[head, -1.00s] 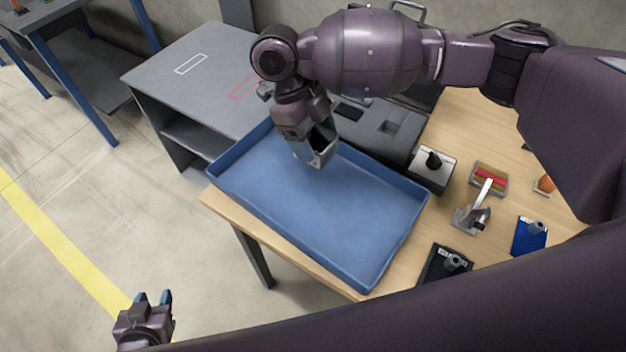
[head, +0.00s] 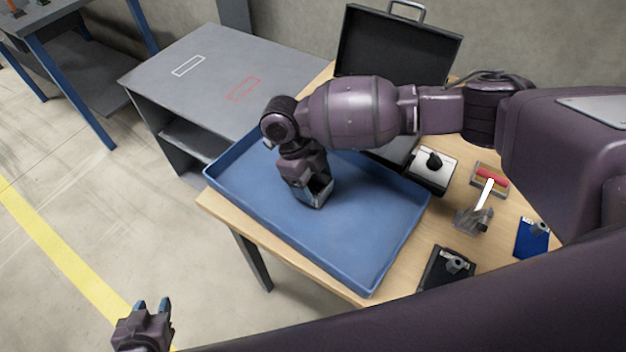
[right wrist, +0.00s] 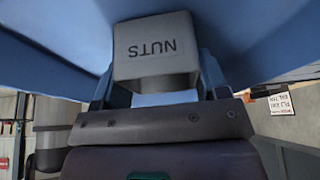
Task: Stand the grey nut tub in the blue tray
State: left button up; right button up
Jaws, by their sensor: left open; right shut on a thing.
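The grey nut tub (right wrist: 155,52), marked NUTS, sits between the fingers of my right gripper in the right wrist view. In the head view my right gripper (head: 316,194) is shut on the tub (head: 319,200), low over the middle of the blue tray (head: 365,225). The gripper hides most of the tub there. The tray's blue floor also shows around the tub in the right wrist view (right wrist: 255,35); I cannot tell whether the tub touches it. My left gripper (head: 151,306) is open and empty, away from the table at the lower left.
The tray lies on a wooden table (head: 390,285) and is otherwise empty. An open black case (head: 397,50) stands behind my right arm. A grey cabinet (head: 205,80) adjoins at the left.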

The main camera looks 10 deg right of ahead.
jog(key=shift+f, duration=0.2)
jog(key=o, duration=0.5)
jog(key=shift+f, duration=0.1)
jog(key=o, duration=0.5)
jog(key=v, duration=1.2)
jog(key=shift+r, duration=0.25)
